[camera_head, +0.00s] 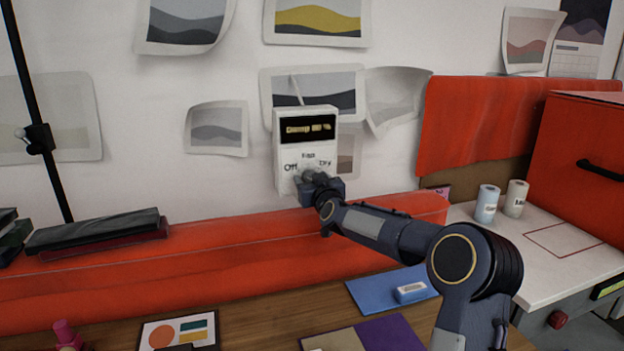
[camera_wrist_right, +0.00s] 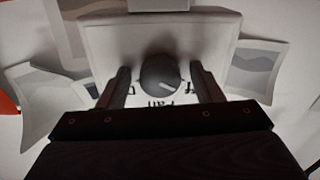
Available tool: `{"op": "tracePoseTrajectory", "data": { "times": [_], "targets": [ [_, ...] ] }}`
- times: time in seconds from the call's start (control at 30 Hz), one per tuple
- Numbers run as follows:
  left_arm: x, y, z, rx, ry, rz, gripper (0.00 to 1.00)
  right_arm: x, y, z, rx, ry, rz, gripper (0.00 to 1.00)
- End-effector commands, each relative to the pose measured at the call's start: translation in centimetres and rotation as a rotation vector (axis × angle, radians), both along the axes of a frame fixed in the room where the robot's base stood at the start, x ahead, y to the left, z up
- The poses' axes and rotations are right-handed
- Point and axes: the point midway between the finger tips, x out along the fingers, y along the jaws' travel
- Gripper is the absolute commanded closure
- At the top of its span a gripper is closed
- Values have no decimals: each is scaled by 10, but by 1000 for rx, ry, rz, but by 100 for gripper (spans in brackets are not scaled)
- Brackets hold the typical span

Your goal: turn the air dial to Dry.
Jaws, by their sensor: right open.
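The white control box (camera_head: 291,140) hangs on the wall, with a dark display (camera_head: 308,129) that seems to read "Damp" and a blurred number. Its labels read Off on the left, Fan at the top and Dry on the right. The dark round dial (camera_wrist_right: 160,72) shows in the right wrist view, where the labels are upside down. Its pale pointer mark slants towards the gap between Fan and Off. My right gripper (camera_head: 310,178) is at the dial, also in the wrist view (camera_wrist_right: 164,84). Its open fingers stand on either side of the dial with visible gaps. My left gripper is not in view.
Paper prints (camera_head: 216,128) hang around the box. A red padded ledge (camera_head: 225,250) runs below it. Dark books (camera_head: 95,232) lie at left. Two small canisters (camera_head: 487,203) stand on the white bench (camera_head: 560,240) at right, beside a red cabinet (camera_head: 580,150).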

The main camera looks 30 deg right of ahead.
Motion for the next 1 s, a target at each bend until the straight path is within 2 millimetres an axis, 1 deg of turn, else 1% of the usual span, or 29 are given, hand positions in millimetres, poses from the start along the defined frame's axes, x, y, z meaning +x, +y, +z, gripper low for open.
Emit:
{"op": "tracePoseTrajectory", "data": {
  "times": [0.13,0.17,0.4,0.5,0.77,1.0],
  "targets": [
    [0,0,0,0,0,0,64,0,0,0,0,0,0,41],
    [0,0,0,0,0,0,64,0,0,0,0,0,0,42],
    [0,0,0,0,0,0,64,0,0,0,0,0,0,73],
    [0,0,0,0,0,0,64,0,0,0,0,0,0,85],
    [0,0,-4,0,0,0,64,0,0,-1,26,-6,0,85],
    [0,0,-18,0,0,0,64,0,1,-3,142,-36,1,85]
  ]
}}
